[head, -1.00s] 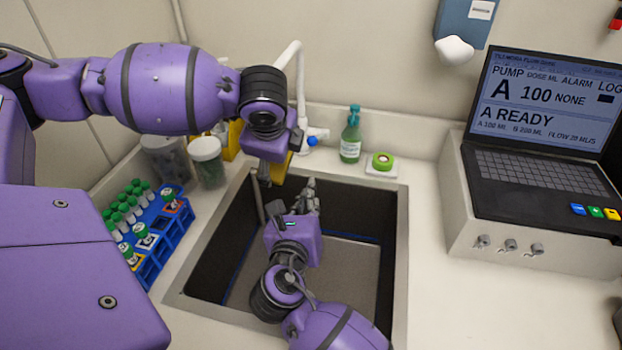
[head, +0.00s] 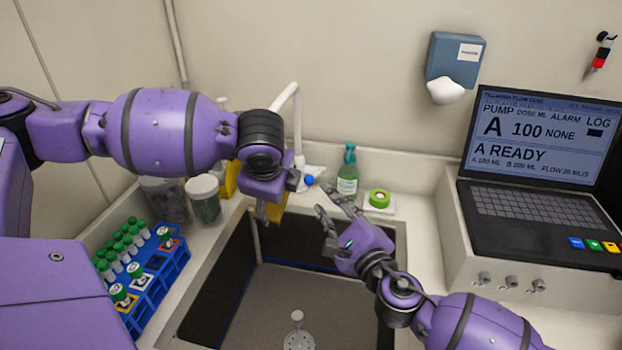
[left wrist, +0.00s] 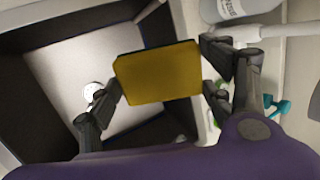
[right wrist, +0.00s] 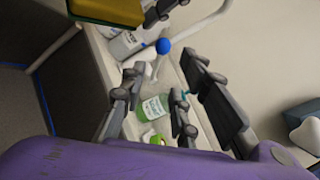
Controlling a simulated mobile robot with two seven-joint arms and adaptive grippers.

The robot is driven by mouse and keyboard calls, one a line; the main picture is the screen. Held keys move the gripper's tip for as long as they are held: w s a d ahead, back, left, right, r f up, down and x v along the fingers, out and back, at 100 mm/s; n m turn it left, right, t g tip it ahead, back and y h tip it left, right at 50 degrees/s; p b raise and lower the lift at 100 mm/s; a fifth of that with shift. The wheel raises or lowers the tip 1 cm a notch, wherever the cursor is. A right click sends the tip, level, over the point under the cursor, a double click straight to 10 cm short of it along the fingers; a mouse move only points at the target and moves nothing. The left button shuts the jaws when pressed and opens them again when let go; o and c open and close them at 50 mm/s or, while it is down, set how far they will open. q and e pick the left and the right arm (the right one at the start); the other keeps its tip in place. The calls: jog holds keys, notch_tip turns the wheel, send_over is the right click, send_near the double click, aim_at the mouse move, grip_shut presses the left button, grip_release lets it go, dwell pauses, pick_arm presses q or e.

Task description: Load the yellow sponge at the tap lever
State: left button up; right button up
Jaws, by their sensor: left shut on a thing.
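The yellow sponge (left wrist: 158,73) is held flat between the fingers of my left gripper (left wrist: 164,85) in the left wrist view. In the head view, my left gripper (head: 265,211) hangs over the sink's back edge, mostly hiding the sponge. The tap's blue-tipped lever (head: 309,181) is just right of it, and also shows in the right wrist view (right wrist: 163,46). A gap shows between sponge and lever there. My right gripper (head: 334,206) is open and empty over the sink's back right, below and right of the lever. Its spread fingers also show in the right wrist view (right wrist: 168,85).
The sink (head: 300,277) lies below both grippers. A green bottle (head: 347,182) and a green roll (head: 379,198) stand behind my right gripper. A blue tube rack (head: 160,285) and lidded jars (head: 204,196) stand left. A laptop (head: 540,180) is at the right.

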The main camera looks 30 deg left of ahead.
aim_at(311, 178)
jog(key=x, duration=1)
jog(key=shift+w+a, duration=0.2)
grip_shut()
jog(key=shift+r, duration=0.1)
